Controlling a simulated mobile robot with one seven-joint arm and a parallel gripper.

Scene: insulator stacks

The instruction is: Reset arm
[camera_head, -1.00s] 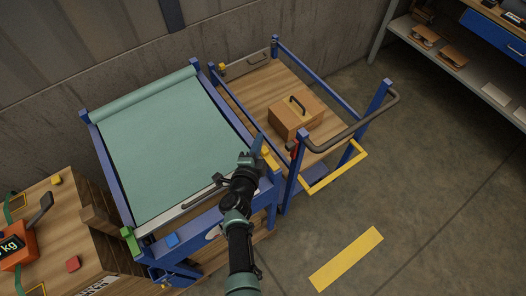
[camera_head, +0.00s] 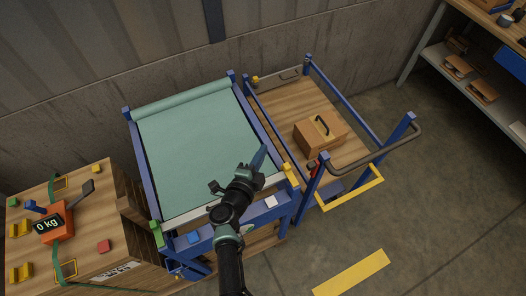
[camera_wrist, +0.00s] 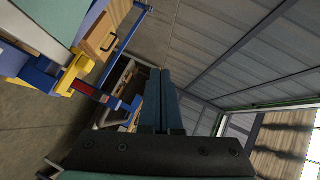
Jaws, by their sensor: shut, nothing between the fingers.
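My gripper (camera_head: 260,157) is in the head view, over the front right part of a green-topped table (camera_head: 190,135) with a blue frame. Its narrow fingers point up and right and hold nothing. In the wrist view the fingers of my gripper (camera_wrist: 163,98) lie together, pointing away from the green-topped table at the upper left. The fingers look apart from the table and from the cart beside it, though their height is hard to judge.
Right of the table stands a blue-framed cart (camera_head: 286,100) with a brown handled box (camera_head: 320,133). Shelves (camera_head: 450,75) stand at far right. Floor (camera_head: 420,200) is clear at lower right.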

